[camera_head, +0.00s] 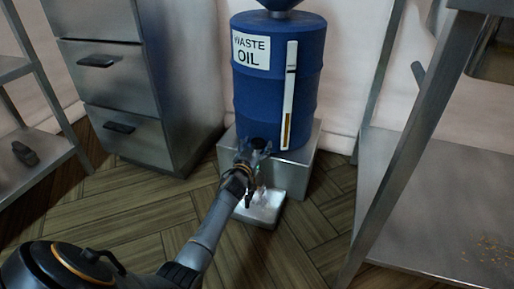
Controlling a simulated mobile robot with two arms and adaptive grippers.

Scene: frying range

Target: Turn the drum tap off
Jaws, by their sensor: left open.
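A blue drum (262,100) labelled "WASTE OIL" stands upright on a grey metal block (301,160). Its tap (257,143) is low on the front, a small dark shape mostly hidden by my gripper. My left gripper (256,154) is open at the tap, with its fingers close around or in front of it. I cannot tell whether they touch it, nor how the tap handle is turned. A pale tray (263,209) lies on the floor below the tap, partly hidden by my left arm. My right gripper is not in view.
A level gauge (288,95) runs up the drum's front. A steel drawer cabinet (130,85) stands to the left, with shelving (30,160) beside it. A steel table with a low shelf (430,215) stands at right. Wooden floor (310,215) is open between them.

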